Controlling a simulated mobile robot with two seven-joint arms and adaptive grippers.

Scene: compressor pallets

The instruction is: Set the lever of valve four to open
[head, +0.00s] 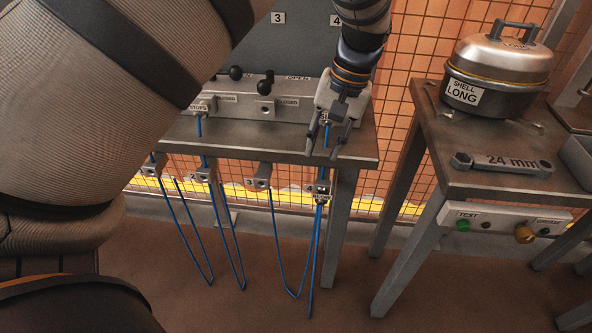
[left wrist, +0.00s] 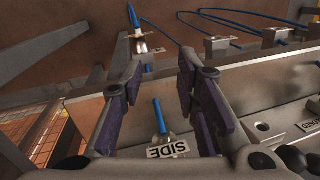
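The bench with the valve row (head: 290,108) stands in the middle of the head view. Plate 4 (head: 336,19) is partly covered by my left arm. Black lever knobs (head: 235,73) and (head: 267,77) show left of the gripper, near the OPEN and CLOSED labels. My left gripper (head: 324,142) points down in front of the valve row's right end and hides that part, so I cannot make out valve four's lever. In the left wrist view its fingers (left wrist: 163,85) are apart, with a blue hose end (left wrist: 160,115) and a SIDE label (left wrist: 167,150) seen between them. My right gripper is not in view.
Blue hoses (head: 280,255) hang from fittings under the bench's front edge. A second table at the right holds a SHELL LONG pot (head: 497,75) and a 24 mm wrench (head: 503,164). An orange mesh fence (head: 400,50) stands behind. My own arm fills the left.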

